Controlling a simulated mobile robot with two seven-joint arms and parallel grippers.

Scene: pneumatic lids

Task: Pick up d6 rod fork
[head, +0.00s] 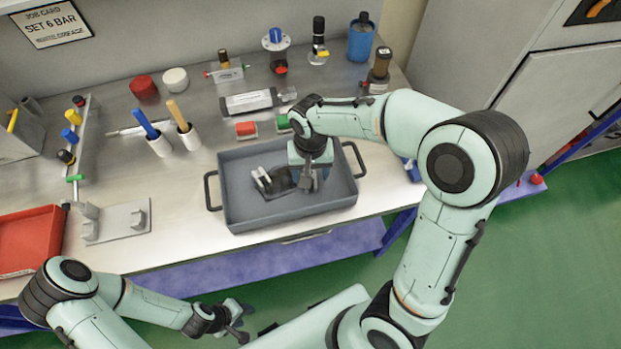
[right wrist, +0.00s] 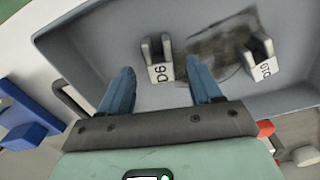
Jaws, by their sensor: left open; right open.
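The d6 rod fork (right wrist: 161,66) is a small grey two-pronged piece marked D6. It stands in the grey tray (head: 240,216), and its label faces the right wrist camera. My right gripper (right wrist: 160,88) is open over the tray, with its blue fingers apart and the d6 fork ahead, roughly between them in the right wrist view. I cannot tell the height gap. In the head view my right gripper (head: 310,178) largely hides this fork. A similar fork marked D10 (right wrist: 262,58) stands left of it in the head view (head: 265,182). My left gripper (head: 238,326) is open and empty, off the bench front.
A dark stain (right wrist: 215,48) lies on the tray floor between the forks. The tray walls and side handles (head: 211,190) surround the right gripper. A red block (head: 246,129) and a metal cylinder (head: 249,102) sit behind the tray. A grey stand (head: 118,221) is left of it.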

